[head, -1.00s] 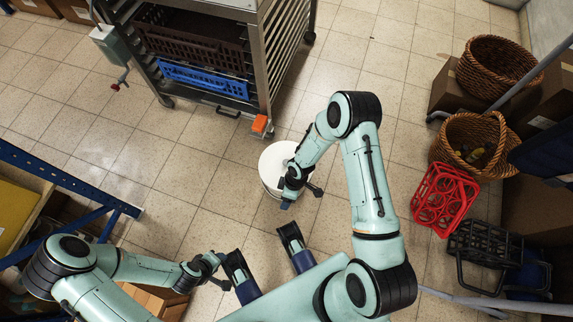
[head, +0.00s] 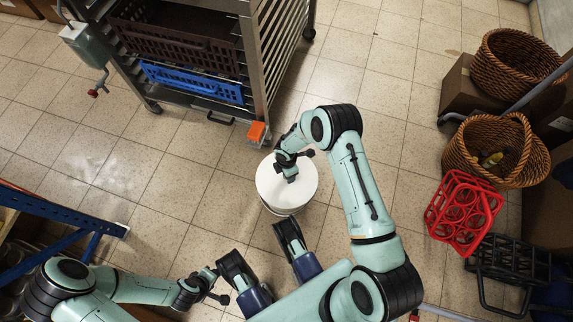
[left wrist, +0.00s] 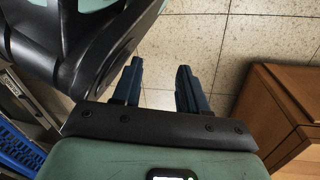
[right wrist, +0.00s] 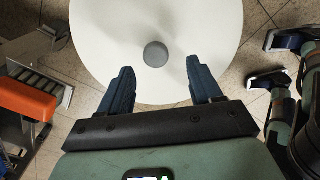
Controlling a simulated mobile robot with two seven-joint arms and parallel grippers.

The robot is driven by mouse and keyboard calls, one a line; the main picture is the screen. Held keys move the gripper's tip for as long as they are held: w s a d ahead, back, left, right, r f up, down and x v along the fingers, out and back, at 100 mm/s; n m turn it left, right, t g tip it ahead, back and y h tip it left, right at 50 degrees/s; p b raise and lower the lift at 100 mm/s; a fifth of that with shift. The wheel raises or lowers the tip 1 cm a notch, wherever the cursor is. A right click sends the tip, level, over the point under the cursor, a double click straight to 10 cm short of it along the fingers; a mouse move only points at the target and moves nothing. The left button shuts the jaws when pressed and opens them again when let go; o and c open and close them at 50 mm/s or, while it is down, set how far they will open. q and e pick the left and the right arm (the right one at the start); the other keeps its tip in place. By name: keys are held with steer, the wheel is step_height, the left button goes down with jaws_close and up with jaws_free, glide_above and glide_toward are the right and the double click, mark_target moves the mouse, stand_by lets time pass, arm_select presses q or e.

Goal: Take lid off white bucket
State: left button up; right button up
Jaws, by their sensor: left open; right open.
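The white bucket stands on the tiled floor, and its round white lid (head: 268,187) is on top. In the right wrist view the lid (right wrist: 200,30) fills the upper middle, with a grey round knob (right wrist: 156,54) at its centre. My right gripper (right wrist: 163,85) is open, its two fingers over the lid's near edge, short of the knob and with nothing between them. In the head view my right gripper (head: 290,176) hides part of the lid. My left gripper (left wrist: 160,72) is open and empty above the floor, away from the bucket; it also shows in the head view (head: 217,295).
A metal rack (head: 262,55) with a brown and a blue crate (head: 195,82) stands just behind the bucket, with an orange block (head: 257,132) at its corner. A red bottle carrier (head: 462,212) and wicker baskets (head: 495,150) are at the right. Floor left of the bucket is clear.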

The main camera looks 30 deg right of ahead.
mark_target(274, 189)
steer(key=f, duration=0.1)
steer(key=f+b, duration=0.1)
steer(key=f, duration=0.1)
steer(key=f+b, duration=0.1)
steer(key=f, duration=0.1)
steer(key=shift+w+d+f, duration=0.1)
steer(key=shift+w+d, duration=0.15)
arm_select(q)
steer(key=shift+g, duration=0.8)
steer(key=s+f, duration=0.2)
steer(key=s, duration=0.2)
steer(key=shift+a+f, duration=0.25)
steer(key=shift+f, duration=0.15)
arm_select(e)
steer(key=c, duration=1.1)
steer(key=shift+c, duration=0.2)
